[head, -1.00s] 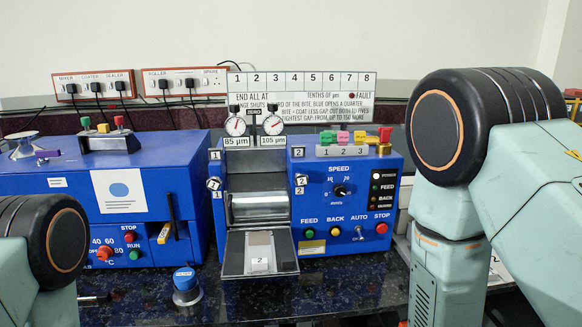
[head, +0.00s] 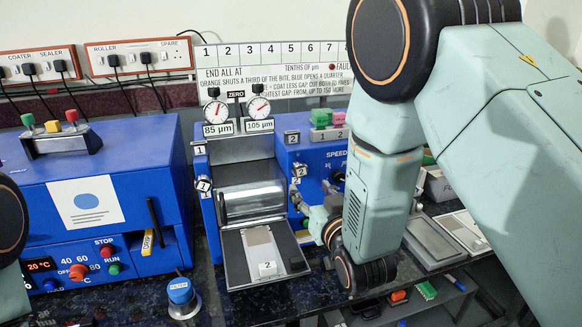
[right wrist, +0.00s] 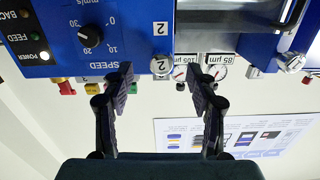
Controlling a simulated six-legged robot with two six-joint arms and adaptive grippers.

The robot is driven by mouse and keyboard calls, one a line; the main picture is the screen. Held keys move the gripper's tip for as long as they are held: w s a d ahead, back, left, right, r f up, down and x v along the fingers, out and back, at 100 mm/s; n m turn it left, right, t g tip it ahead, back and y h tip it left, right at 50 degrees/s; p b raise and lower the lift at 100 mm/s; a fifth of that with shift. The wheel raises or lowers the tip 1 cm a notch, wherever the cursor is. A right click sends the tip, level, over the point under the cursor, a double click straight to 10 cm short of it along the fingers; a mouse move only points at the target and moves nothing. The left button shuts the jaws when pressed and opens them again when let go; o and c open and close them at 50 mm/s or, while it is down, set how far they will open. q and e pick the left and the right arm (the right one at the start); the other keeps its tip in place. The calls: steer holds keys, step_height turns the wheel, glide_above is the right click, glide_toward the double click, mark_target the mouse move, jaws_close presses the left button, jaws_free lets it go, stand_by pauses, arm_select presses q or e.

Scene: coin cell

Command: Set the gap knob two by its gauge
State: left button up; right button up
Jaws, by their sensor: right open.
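In the head view the gripper (head: 313,212) is beside the knob (head: 296,197), partly hidden by my arm. Its gauge (head: 258,107) is a white dial with a red needle above a 105 µm plate (head: 260,126). My left gripper is out of view.
Gap knob one (head: 203,184) sits left of the roller (head: 250,198), with its gauge (head: 216,112) above an 85 µm plate. The tilted tray (head: 238,270) juts out below. The speed dial (right wrist: 90,36) is close to my right gripper.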

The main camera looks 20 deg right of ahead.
mark_target(301, 171)
steer(key=shift+t, duration=0.3)
steer(key=w, duration=0.3)
steer(key=w+r, duration=0.1)
steer(key=w, duration=0.2)
steer(key=shift+a+r, duration=0.1)
steer(key=shift+w+a+r, duration=0.15)
steer(key=shift+w, duration=0.55)
steer(key=c, duration=0.3)
steer(key=shift+s, duration=0.15)
steer(key=c, duration=0.9)
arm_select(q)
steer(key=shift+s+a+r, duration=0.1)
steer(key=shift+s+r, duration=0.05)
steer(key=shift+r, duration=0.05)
arm_select(e)
steer(key=shift+o, duration=0.2)
